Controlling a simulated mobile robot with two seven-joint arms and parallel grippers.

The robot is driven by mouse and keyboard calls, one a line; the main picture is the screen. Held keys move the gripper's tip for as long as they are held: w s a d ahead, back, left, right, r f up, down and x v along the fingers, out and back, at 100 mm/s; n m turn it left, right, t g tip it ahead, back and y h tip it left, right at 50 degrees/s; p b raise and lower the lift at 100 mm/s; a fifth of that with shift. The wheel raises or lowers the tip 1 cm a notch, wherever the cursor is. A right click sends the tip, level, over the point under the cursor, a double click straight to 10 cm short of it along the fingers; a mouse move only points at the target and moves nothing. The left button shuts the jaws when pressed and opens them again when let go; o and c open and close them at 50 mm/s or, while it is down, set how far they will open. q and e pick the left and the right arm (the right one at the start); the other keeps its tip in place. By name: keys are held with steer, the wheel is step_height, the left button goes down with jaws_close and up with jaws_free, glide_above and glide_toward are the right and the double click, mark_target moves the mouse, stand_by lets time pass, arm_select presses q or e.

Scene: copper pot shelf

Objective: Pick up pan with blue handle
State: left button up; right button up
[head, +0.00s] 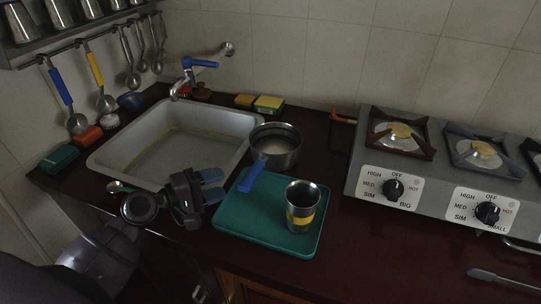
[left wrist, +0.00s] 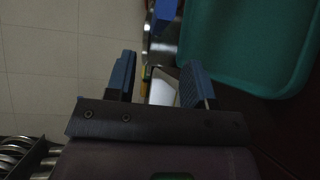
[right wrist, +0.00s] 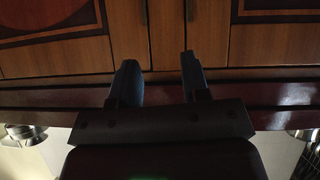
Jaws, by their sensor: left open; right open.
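The metal pan (head: 276,150) sits on the dark counter right of the sink, behind the teal tray. Its blue handle (head: 252,177) points toward the front left, over the tray's corner. My left gripper (head: 216,186) is open and empty, left of the handle and apart from it, near the sink's front edge. In the left wrist view the left gripper (left wrist: 160,78) has its blue fingers spread, with the blue handle (left wrist: 166,9) at the top edge beyond them. My right gripper (right wrist: 158,75) is open and empty in its wrist view, facing wooden cabinet fronts; the head view does not show it.
The teal tray (head: 235,223) bears a metal cup with a yellow band (head: 302,206). The sink (head: 125,143) and faucet (head: 197,68) lie behind my left gripper. A stove (head: 362,155) stands right. Sponges (head: 269,104) lie behind the pan. Utensils hang at upper left.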

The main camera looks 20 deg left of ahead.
mark_target(248, 172)
arm_select(q)
steer(key=shift+p+x, duration=0.35)
steer(key=shift+x, duration=3.85)
steer(key=shift+r, duration=0.1)
steer(key=shift+c, duration=0.5)
steer(key=shift+a, duration=0.1)
jaws_close()
steer(key=shift+r, duration=0.1)
